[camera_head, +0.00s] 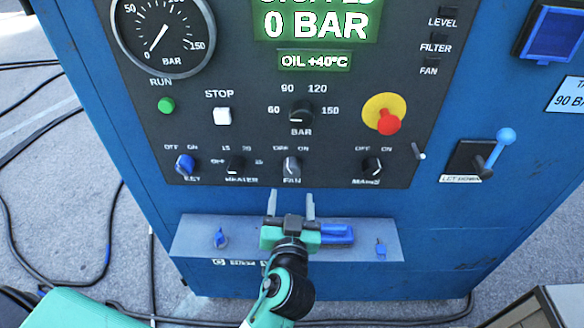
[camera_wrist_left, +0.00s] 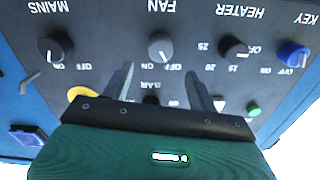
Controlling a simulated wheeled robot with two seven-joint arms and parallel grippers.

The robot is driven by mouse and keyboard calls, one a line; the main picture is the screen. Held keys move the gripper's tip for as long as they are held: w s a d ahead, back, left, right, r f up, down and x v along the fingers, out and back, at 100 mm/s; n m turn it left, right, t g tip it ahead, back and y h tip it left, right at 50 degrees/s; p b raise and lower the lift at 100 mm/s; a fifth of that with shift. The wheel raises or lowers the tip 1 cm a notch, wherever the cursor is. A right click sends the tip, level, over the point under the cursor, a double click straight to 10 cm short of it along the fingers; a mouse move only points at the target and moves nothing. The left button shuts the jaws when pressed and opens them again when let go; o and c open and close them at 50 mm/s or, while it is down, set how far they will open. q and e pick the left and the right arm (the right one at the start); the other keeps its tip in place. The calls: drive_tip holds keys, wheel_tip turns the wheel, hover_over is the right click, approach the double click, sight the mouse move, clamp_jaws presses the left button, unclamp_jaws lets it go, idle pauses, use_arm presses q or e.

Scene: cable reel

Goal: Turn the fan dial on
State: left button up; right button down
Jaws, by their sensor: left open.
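My right gripper is out of view.
The heater dial (camera_head: 235,166) and blue key switch (camera_head: 185,165) are left of the fan dial; the mains dial (camera_head: 371,166) is right. A red emergency button (camera_head: 387,121) is above right. A grey shelf (camera_head: 193,247) holds small blue items below. Black cables lie on the floor.

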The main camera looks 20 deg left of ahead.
sight(292, 173)
use_arm(q)
drive_tip(key=p+x, duration=0.2)
drive_tip(key=x, duration=0.7)
drive_tip(key=shift+w+p, duration=0.1)
drive_tip(key=shift+p, duration=0.2)
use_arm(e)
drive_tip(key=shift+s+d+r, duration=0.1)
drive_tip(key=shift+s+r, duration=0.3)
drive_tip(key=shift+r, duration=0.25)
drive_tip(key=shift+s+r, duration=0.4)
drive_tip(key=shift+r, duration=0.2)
use_arm(q)
drive_tip(key=c, duration=1)
